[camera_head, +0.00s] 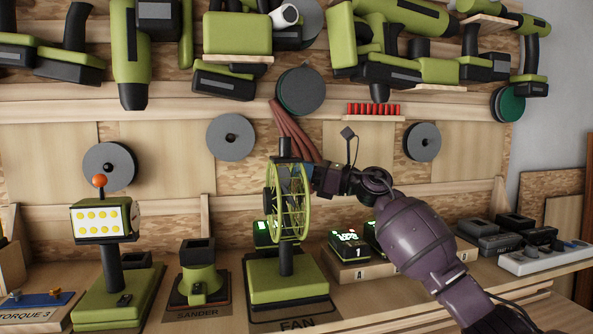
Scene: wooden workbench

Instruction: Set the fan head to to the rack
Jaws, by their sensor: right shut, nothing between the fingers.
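The fan head (291,200), a round yellow-green wire cage, is upright on a black post above a green base (288,282). The base stands on a dark mat marked FAN at the front middle of the bench. My right gripper (314,175) is shut and empty at the upper right edge of the fan head. I cannot tell if it touches the cage. The fan's far side is partly hidden by the cage. The wooden rack (255,108) with hanging tools runs along the back wall. My left gripper is not in view.
A lamp (103,220) with an orange knob and a green sander stand (198,272) are left of the fan. Chargers with lit displays (346,244) stand close behind my right arm. A power strip (545,258) lies at right.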

